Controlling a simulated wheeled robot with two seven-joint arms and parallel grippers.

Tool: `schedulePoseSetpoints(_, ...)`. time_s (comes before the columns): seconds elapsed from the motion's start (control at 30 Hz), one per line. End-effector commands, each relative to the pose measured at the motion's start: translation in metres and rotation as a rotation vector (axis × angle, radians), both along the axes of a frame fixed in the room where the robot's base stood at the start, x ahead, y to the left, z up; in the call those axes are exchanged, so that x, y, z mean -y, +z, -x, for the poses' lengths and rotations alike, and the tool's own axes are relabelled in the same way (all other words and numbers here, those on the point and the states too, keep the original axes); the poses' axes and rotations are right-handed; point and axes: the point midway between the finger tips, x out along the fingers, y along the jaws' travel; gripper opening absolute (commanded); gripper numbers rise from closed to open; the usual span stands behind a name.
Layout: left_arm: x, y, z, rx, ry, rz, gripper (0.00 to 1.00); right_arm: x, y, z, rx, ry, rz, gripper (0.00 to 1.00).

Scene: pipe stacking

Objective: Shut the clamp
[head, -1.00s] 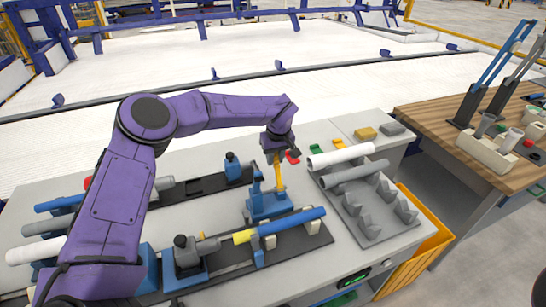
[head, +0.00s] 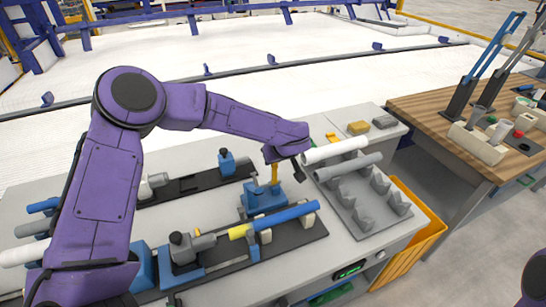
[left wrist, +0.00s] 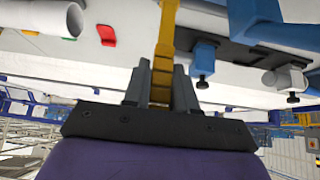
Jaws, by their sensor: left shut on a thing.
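The clamp (head: 264,200) has a blue body and stands on the workbench behind the long blue pipe (head: 286,215). Its yellow handle (head: 274,176) points up, close to upright. My left gripper (head: 271,156) is at the top of this handle. In the left wrist view my left gripper (left wrist: 161,72) has its two grey fingers on either side of the yellow handle (left wrist: 167,30), shut on it. The blue pipe has a yellow end piece (head: 238,232) and lies in a dark fixture. My right gripper is out of view.
A grey rack (head: 360,207) holds a white pipe (head: 335,151) and a grey pipe (head: 348,167) just right of the clamp. An orange bin (head: 425,225) hangs at the bench's right side. A wooden table (head: 425,105) stands further right.

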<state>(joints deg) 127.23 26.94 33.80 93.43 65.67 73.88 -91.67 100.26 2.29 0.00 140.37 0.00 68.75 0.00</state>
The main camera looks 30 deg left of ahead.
Motion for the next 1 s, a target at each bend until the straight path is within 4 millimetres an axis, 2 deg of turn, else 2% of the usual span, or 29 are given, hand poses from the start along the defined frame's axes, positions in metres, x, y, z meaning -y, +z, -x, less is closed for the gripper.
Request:
schedulePoseSetpoints(0.2, 0.0, 0.001, 0.0, 0.001, 0.0, 0.001, 0.0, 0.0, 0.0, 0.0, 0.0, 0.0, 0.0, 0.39)
schedulePoseSetpoints(0.23, 0.0, 0.001, 0.0, 0.001, 0.0, 0.001, 0.36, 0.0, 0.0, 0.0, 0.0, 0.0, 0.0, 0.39)
schedulePoseSetpoints(0.27, 0.0, 0.001, 0.0, 0.001, 0.0, 0.001, 0.46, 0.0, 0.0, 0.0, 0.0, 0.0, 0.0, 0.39)
schedulePoseSetpoints(0.53, 0.0, 0.001, 0.0, 0.0, 0.001, 0.001, 0.47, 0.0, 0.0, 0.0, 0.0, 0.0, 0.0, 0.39)
schedulePoseSetpoints(0.63, 0.003, 0.007, 0.002, 0.003, 0.0, 0.001, 0.47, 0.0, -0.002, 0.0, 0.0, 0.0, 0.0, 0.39)
schedulePoseSetpoints(1.0, 0.039, 0.072, 0.032, 0.004, 0.0, 0.001, 0.47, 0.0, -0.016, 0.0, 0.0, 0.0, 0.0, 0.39)
